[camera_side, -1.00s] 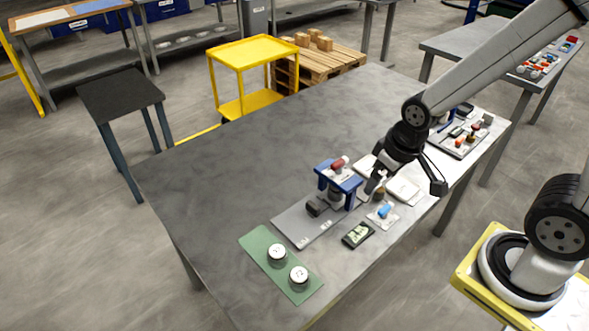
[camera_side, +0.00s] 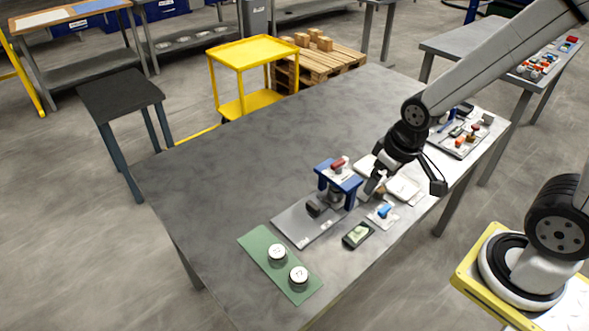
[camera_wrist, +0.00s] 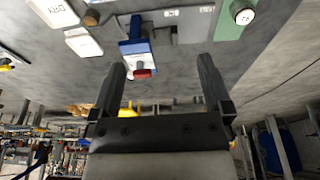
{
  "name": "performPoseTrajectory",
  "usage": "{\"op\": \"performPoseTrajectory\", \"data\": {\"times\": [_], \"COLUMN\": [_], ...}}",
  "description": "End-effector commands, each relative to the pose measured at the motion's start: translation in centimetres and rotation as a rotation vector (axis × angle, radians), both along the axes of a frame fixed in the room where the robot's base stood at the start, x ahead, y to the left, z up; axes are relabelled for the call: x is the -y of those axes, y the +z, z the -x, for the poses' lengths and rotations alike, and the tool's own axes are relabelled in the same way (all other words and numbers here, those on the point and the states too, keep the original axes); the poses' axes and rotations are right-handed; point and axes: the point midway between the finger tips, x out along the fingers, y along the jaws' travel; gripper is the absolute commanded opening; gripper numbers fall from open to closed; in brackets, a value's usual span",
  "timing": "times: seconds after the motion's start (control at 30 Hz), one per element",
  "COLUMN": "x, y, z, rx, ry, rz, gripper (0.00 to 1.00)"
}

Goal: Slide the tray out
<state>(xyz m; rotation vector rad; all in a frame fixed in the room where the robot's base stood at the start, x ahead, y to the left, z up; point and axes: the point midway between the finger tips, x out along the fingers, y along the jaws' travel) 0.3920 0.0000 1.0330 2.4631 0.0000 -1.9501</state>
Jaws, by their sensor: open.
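The blue press frame (camera_side: 339,182) with a red top stands on the table, and it shows upside down in the wrist view (camera_wrist: 135,47). The flat grey tray (camera_side: 292,222) extends from under the press toward the green mat; a small dark block (camera_side: 313,209) sits at its press end. The tray also shows in the wrist view (camera_wrist: 193,22). My gripper (camera_side: 405,185) is just right of the press, its jaws apart and empty. In the wrist view its two fingers (camera_wrist: 162,72) are wide apart, with the press's red top (camera_wrist: 142,73) appearing between them. Any contact cannot be told.
The green mat (camera_side: 257,246) holds two round white-topped weights (camera_side: 278,253). Nearby are a dark device (camera_side: 357,235), a blue item on a small pale tray (camera_side: 384,211), and white pads (camera_side: 403,190). The table's left and back are clear.

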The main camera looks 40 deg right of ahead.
Motion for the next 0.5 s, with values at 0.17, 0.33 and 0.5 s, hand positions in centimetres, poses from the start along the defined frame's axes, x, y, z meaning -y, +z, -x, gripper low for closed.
{"op": "performPoseTrajectory", "data": {"times": [0.17, 0.33, 0.5], "x": [0.0, -0.1, -0.3], "y": [0.0, -0.3, -1.0], "z": [-0.1, -1.1, -3.3], "rx": [-0.001, -0.014, -0.039], "ry": [0.0, 0.0, 0.001], "rz": [0.0, -0.001, -0.002], "gripper": [0.62, 0.62, 0.62]}}
